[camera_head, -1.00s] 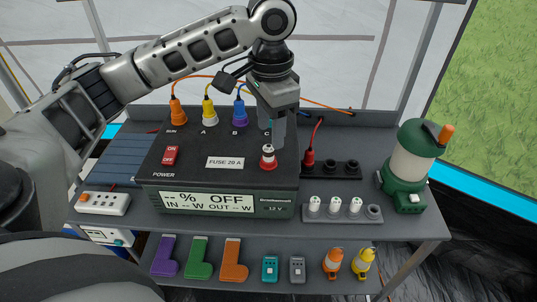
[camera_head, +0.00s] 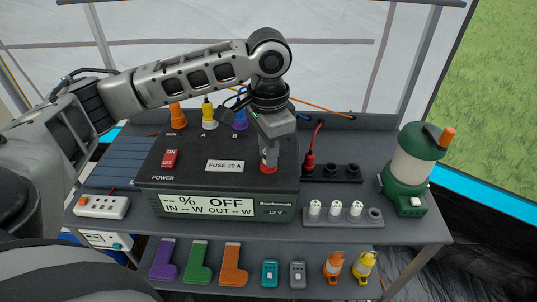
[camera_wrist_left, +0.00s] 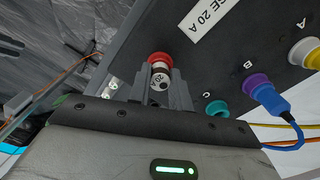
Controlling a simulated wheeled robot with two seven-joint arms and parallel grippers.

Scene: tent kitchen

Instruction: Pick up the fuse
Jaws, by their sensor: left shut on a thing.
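The fuse (camera_wrist_left: 160,78) is a small white cylinder with a dark band and a "20" mark. It stands in a red ring socket (camera_head: 268,169) on top of the black power box (camera_head: 215,150), beside the "FUSE 20 A" label (camera_head: 225,166). My left gripper (camera_head: 269,157) points down over it and is shut on the fuse; in the left wrist view its two grey fingers lie on either side of the fuse. In the head view the fingers hide most of the fuse. My right gripper is not in view.
Orange, yellow and blue plugs (camera_head: 240,118) with cables stand behind the label. Several white fuses (camera_head: 335,209) stand in a grey rack at the front right. A green lantern (camera_head: 409,165) stands at the right. A lower shelf holds coloured pieces (camera_head: 199,262).

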